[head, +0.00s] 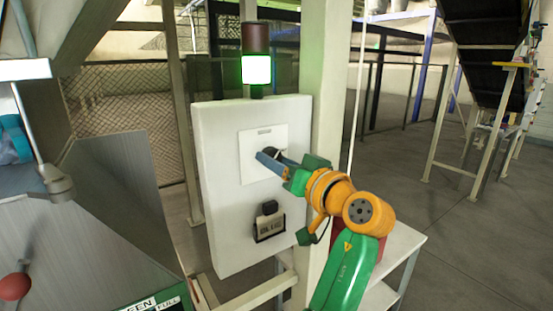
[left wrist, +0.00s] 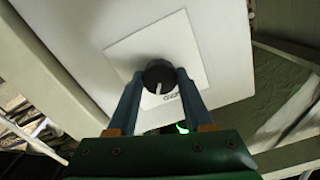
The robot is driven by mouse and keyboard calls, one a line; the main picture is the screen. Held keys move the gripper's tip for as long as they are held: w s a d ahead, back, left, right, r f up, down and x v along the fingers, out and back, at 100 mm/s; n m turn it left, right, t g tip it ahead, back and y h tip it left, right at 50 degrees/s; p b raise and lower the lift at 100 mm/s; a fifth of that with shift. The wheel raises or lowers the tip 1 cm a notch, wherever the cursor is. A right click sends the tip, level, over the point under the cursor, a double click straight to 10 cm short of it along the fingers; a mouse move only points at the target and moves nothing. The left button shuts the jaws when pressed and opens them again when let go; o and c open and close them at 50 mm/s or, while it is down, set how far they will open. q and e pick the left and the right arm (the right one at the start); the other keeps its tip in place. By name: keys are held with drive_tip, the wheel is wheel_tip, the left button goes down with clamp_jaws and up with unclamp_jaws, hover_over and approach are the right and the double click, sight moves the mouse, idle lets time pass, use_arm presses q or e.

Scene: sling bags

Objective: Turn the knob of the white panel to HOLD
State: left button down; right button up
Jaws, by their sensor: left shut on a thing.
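The white panel (head: 222,185) stands upright on a post. A square white plate (head: 253,143) on its upper part carries a round black knob (head: 271,152), partly hidden by my fingers in the head view. My left gripper (head: 274,160) is shut on the knob. In the left wrist view, the fingers of the left gripper (left wrist: 159,84) sit on both sides of the knob (left wrist: 158,75). The knob's white pointer line points down in that view, near small lettering that I cannot read surely. My right gripper is not in view.
A grey sheet-metal body (head: 110,190) is at the left, with a red ball knob (head: 15,286). A pale table (head: 405,243) stands at the right.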

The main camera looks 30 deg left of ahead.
use_arm(q)
drive_tip(key=m, duration=0.2)
drive_tip(key=m+p, duration=0.2)
drive_tip(key=m, duration=0.1)
drive_tip(key=shift+r+m, duration=0.3)
drive_tip(key=m+p, duration=0.2)
drive_tip(key=m, duration=0.1)
drive_tip(key=shift+m, duration=0.4)
drive_tip(key=shift+m+p, duration=0.5)
drive_tip(key=shift+m, duration=0.3)
drive_tip(key=shift+f, duration=0.15)
drive_tip(key=shift+c, duration=1.5)
unclamp_jaws()
drive_tip(key=shift+d+f, duration=0.1)
